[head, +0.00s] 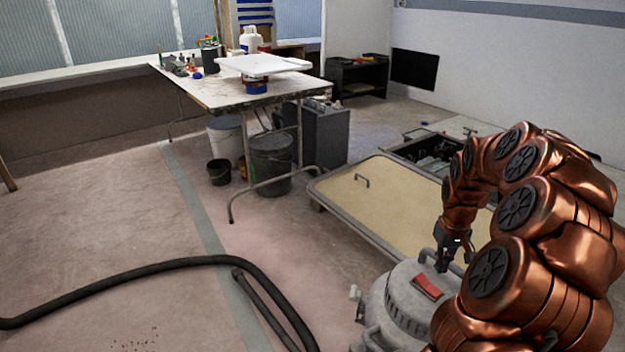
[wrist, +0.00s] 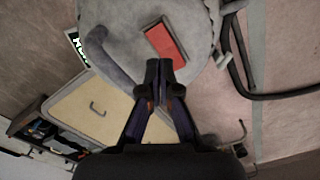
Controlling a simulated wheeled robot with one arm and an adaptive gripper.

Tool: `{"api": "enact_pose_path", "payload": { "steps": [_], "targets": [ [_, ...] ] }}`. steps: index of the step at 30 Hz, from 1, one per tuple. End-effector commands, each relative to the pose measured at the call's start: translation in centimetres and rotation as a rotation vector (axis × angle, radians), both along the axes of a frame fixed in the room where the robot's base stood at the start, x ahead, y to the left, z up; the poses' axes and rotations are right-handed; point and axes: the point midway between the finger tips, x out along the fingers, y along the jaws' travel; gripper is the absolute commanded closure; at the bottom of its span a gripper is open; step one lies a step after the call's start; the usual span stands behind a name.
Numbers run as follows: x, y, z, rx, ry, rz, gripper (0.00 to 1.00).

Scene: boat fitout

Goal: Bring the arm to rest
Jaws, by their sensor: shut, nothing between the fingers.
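My gripper (head: 449,254) hangs from my copper-coloured arm at the right of the head view, pointing down. It is just above the grey lid of a vacuum-like machine (head: 378,298) with a red switch (head: 427,287). In the wrist view my gripper (wrist: 159,72) has its fingertips together with nothing between them. The red switch (wrist: 166,42) lies beyond the tips on the grey lid (wrist: 130,40). I cannot tell whether the fingertips touch the lid.
A beige hatch panel (head: 385,205) lies behind the machine, beside an open floor hatch (head: 425,150). A cluttered work table (head: 215,92) stands at the back, with buckets (head: 270,160) under it. A black hose (head: 150,270) crosses the floor. The left floor is mostly clear.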

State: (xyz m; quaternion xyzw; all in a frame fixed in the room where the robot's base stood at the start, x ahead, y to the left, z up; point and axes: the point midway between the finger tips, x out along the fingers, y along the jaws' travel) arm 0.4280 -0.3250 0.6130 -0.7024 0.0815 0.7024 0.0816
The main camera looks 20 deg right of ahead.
Motion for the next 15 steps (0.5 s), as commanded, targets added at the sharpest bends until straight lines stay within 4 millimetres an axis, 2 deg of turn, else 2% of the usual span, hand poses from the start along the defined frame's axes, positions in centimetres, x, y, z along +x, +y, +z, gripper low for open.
{"api": "enact_pose_path", "payload": {
  "steps": [4, 7, 11, 15],
  "targets": [
    [0.1, 0.7, 1.0, 0.001, -0.001, 0.009, 1.00],
    [0.3, 2.7, 3.5, 0.006, -0.001, 0.035, 1.00],
    [0.1, 7.4, 8.7, 0.018, 0.000, 0.085, 1.00],
    [-1.0, 12.6, 14.0, 0.027, 0.010, 0.140, 1.00]
  ]
}}
